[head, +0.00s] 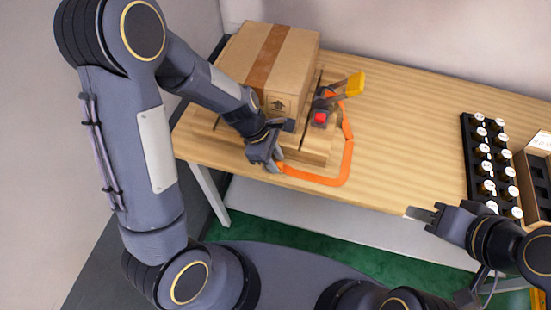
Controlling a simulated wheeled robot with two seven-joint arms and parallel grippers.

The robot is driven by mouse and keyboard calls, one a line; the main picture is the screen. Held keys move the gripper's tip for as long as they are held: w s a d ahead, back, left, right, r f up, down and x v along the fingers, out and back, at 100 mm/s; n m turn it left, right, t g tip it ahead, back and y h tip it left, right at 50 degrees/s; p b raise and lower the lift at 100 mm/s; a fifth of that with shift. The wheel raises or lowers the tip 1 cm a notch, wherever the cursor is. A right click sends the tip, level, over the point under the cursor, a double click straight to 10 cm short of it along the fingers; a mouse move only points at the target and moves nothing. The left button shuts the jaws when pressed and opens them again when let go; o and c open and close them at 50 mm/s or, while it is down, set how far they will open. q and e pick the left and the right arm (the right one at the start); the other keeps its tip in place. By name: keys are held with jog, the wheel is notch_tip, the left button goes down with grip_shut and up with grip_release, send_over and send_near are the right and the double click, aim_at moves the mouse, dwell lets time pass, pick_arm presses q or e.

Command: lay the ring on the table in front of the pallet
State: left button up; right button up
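An orange band (348,150), which I take for the ring, runs along the right side and front of the wooden pallet (318,150). Its upper end meets a clamp-like device with a red part (320,118) and a yellow handle (355,84). A taped cardboard box (270,62) sits on the pallet. My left gripper (275,162) is at the pallet's front edge. The band runs up to its fingertips, which look shut on it; the contact is small and partly hidden. My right gripper (421,213) is at the table's front edge, apart from the band; its finger gap is unclear.
The wooden table (405,125) is clear between the band and a black rack (478,165) of several white-topped pieces. A brown tray (533,180) stands right of the rack. Only a narrow strip of table lies in front of the pallet. A wall runs behind.

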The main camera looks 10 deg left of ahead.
pick_arm(q)
jog(key=v, duration=1)
jog(key=s+a+r+m+t, duration=0.3)
jog(key=s+r+m, duration=0.2)
jog(key=s+m, duration=0.3)
jog(key=s+a+r+m+t, duration=0.2)
jog(key=s+r+m, duration=0.3)
jog(key=s+m, duration=0.3)
jog(key=shift+a+t+y+p, duration=0.35)
jog(key=shift+a+t+y, duration=0.05)
